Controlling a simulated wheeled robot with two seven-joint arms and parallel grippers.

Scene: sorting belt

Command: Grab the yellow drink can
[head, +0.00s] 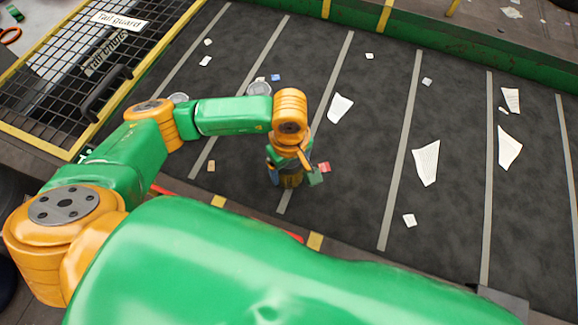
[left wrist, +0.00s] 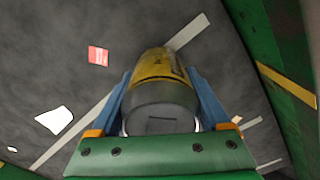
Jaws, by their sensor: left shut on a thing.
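The yellow drink can (left wrist: 158,66) is between the two blue fingers of my left gripper (left wrist: 160,100) in the left wrist view. Its grey end faces the camera and its yellow side points away. The fingers are shut on it from both sides. In the head view my left gripper (head: 289,180) is low over the dark belt, and a small part of the can (head: 291,182) shows under it. The arm hides most of the can, and I cannot tell if it touches the belt. My right gripper is not in view.
The dark belt (head: 380,130) has grey cross lines and several white paper scraps (head: 426,162). A small red piece (head: 324,167) lies just right of the gripper; it also shows in the left wrist view (left wrist: 98,56). A mesh tail guard (head: 95,60) stands at left, a green rail (head: 440,50) behind.

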